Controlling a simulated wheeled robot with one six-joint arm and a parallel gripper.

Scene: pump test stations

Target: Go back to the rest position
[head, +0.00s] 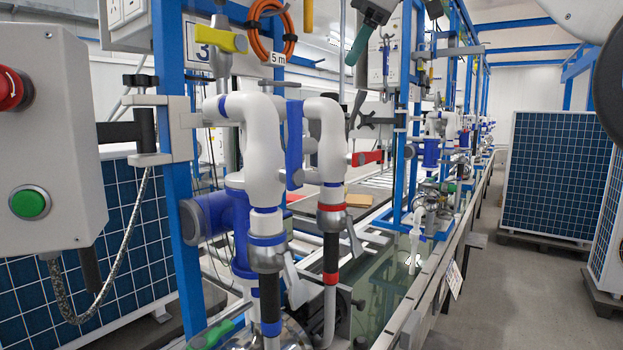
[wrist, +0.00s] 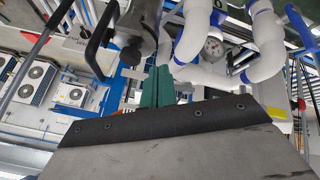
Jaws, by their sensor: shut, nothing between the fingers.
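My gripper shows in the wrist view (wrist: 158,72) as two teal fingers pressed together, with nothing between them, in front of a dark bracket. In the head view, my gripper (head: 351,62) hangs at the top middle, its teal fingers pointing down and left. It appears above and behind the white pipes in the picture; the exact distance is hard to tell. No object is held.
White pipes (head: 260,150) with valves stand in front on a blue frame (head: 172,120). A control box with a green button (head: 30,203) is at left. An orange hose (head: 270,28) hangs above. Solar-like blue panels (head: 553,175) stand right; grey floor (head: 500,300) beside the bench is clear.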

